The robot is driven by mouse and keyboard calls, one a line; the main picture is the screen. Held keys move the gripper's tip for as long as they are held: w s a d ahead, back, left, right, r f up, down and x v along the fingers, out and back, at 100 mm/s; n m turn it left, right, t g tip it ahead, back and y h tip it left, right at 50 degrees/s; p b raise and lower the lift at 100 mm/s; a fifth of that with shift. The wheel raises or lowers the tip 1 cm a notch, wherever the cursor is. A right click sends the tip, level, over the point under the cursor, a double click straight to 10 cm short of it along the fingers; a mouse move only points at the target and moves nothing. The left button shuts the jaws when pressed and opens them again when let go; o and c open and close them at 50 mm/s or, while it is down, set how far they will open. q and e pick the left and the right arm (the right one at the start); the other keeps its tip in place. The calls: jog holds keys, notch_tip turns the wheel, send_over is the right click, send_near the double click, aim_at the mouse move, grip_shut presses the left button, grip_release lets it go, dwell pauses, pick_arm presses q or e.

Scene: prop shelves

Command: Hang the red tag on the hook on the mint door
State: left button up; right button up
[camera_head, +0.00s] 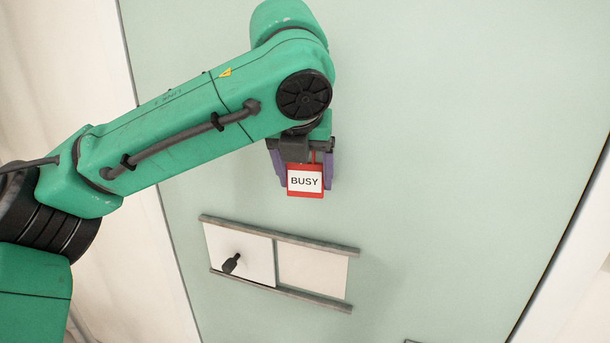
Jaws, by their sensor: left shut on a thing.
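The red tag (305,193) with a white "BUSY" label hangs in front of the mint door (440,150), below my left wrist. My left gripper (303,172) is shut on the red tag near its top, its fingers pointing down the picture. The label faces the camera. I cannot tell whether the tag touches the door. No hook shows clearly; one could be hidden behind my gripper or arm. My right gripper is not in view.
Below the tag, two grey rails (300,238) hold a white sliding panel (262,256) with a black knob (231,263). A pale rectangle (312,271) lies beside it. The door to the right is bare. Pale walls stand at both sides.

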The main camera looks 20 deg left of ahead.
pick_arm(q)
jog(key=shift+r, duration=0.1)
dwell(0.7)
jog(key=o, duration=1.1)
jog(key=shift+o, duration=0.2)
